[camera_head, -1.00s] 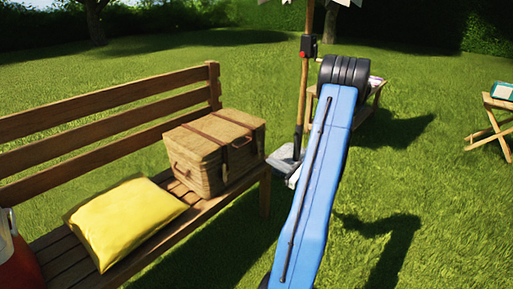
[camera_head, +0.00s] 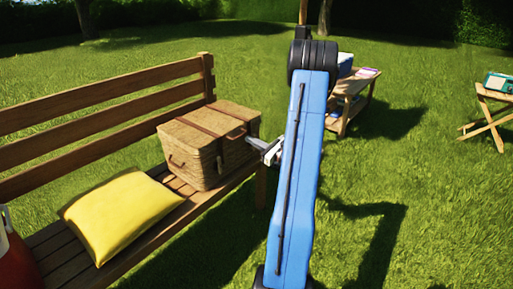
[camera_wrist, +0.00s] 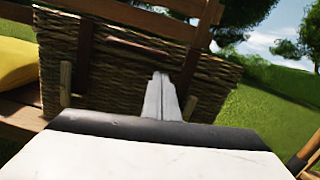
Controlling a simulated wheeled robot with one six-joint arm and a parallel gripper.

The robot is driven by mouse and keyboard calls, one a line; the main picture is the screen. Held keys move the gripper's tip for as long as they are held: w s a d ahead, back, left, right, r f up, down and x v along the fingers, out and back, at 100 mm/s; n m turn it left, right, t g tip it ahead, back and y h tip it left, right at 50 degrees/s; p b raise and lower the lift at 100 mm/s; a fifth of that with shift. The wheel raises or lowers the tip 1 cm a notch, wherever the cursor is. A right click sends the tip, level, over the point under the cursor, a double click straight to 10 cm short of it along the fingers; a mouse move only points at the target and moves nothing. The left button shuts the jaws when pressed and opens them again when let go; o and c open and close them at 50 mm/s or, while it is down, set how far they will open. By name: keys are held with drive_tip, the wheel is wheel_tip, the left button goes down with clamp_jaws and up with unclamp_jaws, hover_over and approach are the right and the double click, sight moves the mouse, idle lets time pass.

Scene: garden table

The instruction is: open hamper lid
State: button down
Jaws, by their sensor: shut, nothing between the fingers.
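The wicker hamper (camera_head: 195,165) stands on the bench seat, with its lid (camera_head: 200,122) down and brown straps across it. A brown handle shows on its left end. My gripper (camera_head: 253,142) is at the hamper's right front side, near lid height, with its fingers pointing at the wicker. In the wrist view my gripper (camera_wrist: 161,76) has its two thin fingers together and empty, in front of the hamper's woven side (camera_wrist: 212,85). I cannot tell whether the tips touch the hamper.
A yellow cushion (camera_head: 120,213) lies on the wooden bench (camera_head: 95,105) left of the hamper, with a red container (camera_head: 15,250) at the lower left. A low wooden table (camera_head: 350,95) stands behind my blue arm. A folding stand (camera_head: 492,115) is at the right. Open grass lies between.

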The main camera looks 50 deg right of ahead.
drive_tip(key=shift+w+a+r, duration=0.15)
drive_tip(key=shift+a+r, duration=0.05)
drive_tip(key=shift+r, duration=0.6)
drive_tip(key=shift+r, duration=0.1)
